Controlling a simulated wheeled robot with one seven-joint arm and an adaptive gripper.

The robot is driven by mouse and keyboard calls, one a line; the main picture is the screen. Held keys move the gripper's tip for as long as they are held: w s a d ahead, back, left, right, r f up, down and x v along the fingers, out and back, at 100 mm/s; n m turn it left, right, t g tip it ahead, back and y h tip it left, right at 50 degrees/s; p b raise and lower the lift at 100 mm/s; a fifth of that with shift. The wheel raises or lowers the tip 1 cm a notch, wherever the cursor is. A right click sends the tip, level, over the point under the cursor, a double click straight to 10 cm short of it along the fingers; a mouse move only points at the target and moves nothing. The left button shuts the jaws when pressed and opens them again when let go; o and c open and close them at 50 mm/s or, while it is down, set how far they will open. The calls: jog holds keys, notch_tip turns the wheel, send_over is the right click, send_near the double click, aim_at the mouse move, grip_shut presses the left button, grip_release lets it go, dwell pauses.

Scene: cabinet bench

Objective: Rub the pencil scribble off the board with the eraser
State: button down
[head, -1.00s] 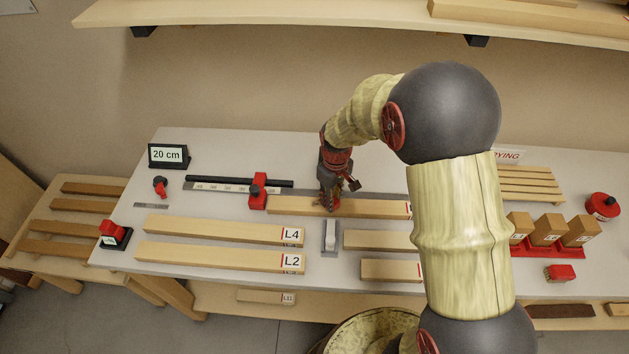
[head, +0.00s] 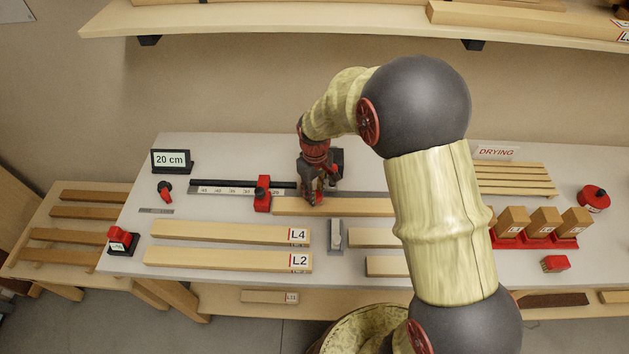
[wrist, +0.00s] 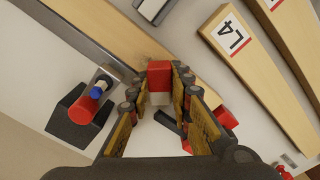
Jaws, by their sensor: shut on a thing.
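My gripper (head: 312,199) is over the pale wooden board (head: 375,207) at the back of the bench, close to the red stop. In the wrist view my gripper (wrist: 168,90) is shut on a small red and white eraser (wrist: 159,75), held between its fingertips. The board (wrist: 190,65) runs diagonally under it. A faint grey pencil scribble (wrist: 147,48) shows on the board beside the eraser; the fingers and eraser may hide part of it. I cannot tell whether the eraser touches the wood.
A red stop (head: 263,193) on a ruler rail stands just left of my gripper. A dark stand with a red and blue holder (wrist: 90,103) is close by. Boards L4 (head: 230,233) and L2 (head: 225,257) lie in front. A grey block (head: 335,235) stands nearby.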

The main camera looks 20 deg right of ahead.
jog(key=shift+w+a+r+p, duration=0.1)
jog(key=shift+r+p, duration=0.15)
jog(key=shift+r, duration=0.2)
jog(key=shift+w+a+r+p, duration=0.1)
jog(key=shift+r+p, duration=0.15)
jog(key=shift+r, duration=0.2)
jog(key=shift+s+d+r+p, duration=0.15)
jog(key=shift+r+p, duration=0.75)
jog(key=shift+r, duration=0.55)
